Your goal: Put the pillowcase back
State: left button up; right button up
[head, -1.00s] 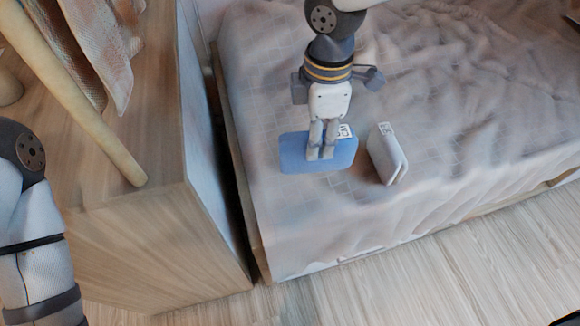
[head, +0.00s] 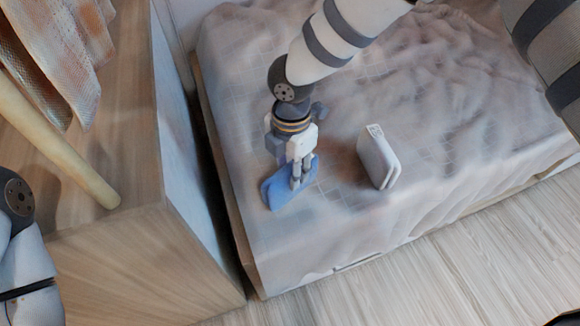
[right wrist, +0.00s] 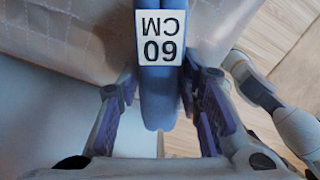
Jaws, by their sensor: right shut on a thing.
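The blue folded pillowcase (head: 276,190) is in my right gripper (head: 297,181), over the near left part of the bed. It is held upright and turned at an angle in the head view. In the right wrist view the pillowcase (right wrist: 158,105) stands edge-on between the two fingers, its white "60 CM" label at the top. I cannot tell whether its lower edge touches the bed. A second, whitish folded packet (head: 380,160) with a label stands upright on the bed, to the right of the gripper and apart from it. My left gripper is out of view; only part of my left arm shows.
The bed (head: 285,262) has a rumpled pale cover. A wooden cabinet (head: 135,255) stands left of it, across a narrow dark gap. A wooden pole (head: 60,150) and hanging cloth (head: 60,55) are above the cabinet. Bare floor (head: 440,270) lies at the lower right.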

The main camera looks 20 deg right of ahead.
jog(key=shift+f, duration=0.1)
jog(key=o, duration=1.2)
jog(key=shift+o, duration=0.2)
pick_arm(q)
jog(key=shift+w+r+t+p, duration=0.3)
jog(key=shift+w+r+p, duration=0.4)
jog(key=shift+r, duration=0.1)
pick_arm(e)
notch_tip(320, 180, up, 12)
